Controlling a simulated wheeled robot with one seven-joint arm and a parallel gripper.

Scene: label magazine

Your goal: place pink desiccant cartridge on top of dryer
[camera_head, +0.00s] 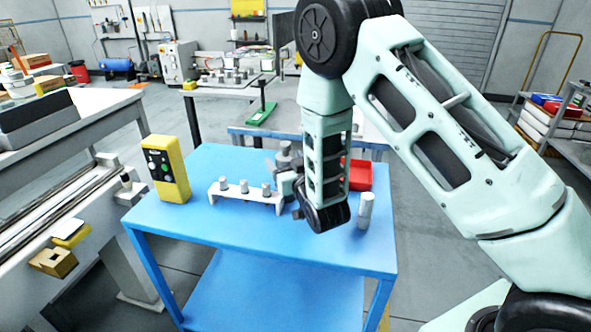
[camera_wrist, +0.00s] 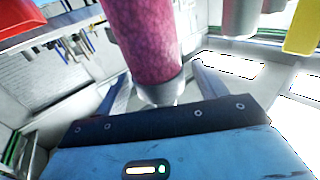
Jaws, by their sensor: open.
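The pink desiccant cartridge (camera_wrist: 145,42) is large in the wrist view, tilted in the picture, with a pale metallic end towards my gripper. My gripper (camera_wrist: 160,75) is open, with one finger on each side of the cartridge's near end. I cannot tell whether either finger touches it. In the head view my gripper (camera_head: 287,186) is partly hidden by my arm, over the blue table, and the pink cartridge cannot be made out. I cannot tell for sure which thing is the dryer.
The blue table (camera_head: 255,250) holds a yellow button box (camera_head: 166,168), a white rack (camera_head: 245,195) with grey cylinders, a red bin (camera_head: 360,174) and a standing grey cylinder (camera_head: 366,210). The table's front is clear. A conveyor (camera_head: 50,215) runs at the left.

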